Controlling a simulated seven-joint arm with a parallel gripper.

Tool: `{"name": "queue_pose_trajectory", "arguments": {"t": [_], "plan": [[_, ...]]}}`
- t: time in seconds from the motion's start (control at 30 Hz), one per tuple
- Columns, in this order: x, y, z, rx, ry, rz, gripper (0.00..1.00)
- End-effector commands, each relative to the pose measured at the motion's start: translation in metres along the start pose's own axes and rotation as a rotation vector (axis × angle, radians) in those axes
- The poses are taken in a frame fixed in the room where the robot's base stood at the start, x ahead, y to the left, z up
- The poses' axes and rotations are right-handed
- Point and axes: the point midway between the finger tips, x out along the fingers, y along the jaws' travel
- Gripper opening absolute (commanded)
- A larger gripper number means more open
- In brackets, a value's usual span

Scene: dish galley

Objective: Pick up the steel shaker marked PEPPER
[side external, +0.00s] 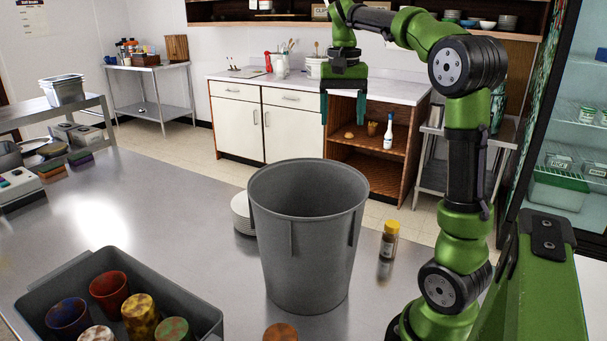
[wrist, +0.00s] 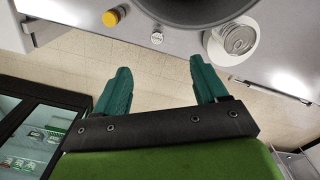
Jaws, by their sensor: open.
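A small round steel top (wrist: 157,38) shows in the wrist view, beside the dark bin rim near the counter edge. It may be the shaker seen from above; I cannot read any PEPPER marking on it. No steel shaker shows in the side view, where the grey bin hides part of the counter. My gripper (side external: 343,112) is open and empty, high above and beyond the bin, with its fingers pointing down. In the wrist view its two green fingers (wrist: 158,68) are spread apart, with the steel top just beyond the gap between them.
A tall grey bin (side external: 307,240) stands on the steel counter (side external: 130,205). A grey tub (side external: 190,308) of coloured cups is front left. The left counter has clear room.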

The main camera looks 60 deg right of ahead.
Motion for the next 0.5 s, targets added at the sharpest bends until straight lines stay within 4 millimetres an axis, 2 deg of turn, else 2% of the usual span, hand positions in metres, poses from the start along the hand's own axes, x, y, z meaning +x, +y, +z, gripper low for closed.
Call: {"name": "queue_pose_trajectory", "arguments": {"t": [0.07,0.17,0.27,0.4,0.5], "plan": [[0.002,0.005,-0.003,0.016,-0.005,0.004,0.72],[0.034,0.016,-0.012,-0.007,-0.069,0.026,0.72],[0.07,0.024,-0.023,-0.252,-0.097,0.02,0.72],[0.119,0.032,-0.036,-0.696,-0.104,-0.011,0.72],[0.145,0.033,-0.042,-1.001,-0.085,-0.033,0.72]]}}
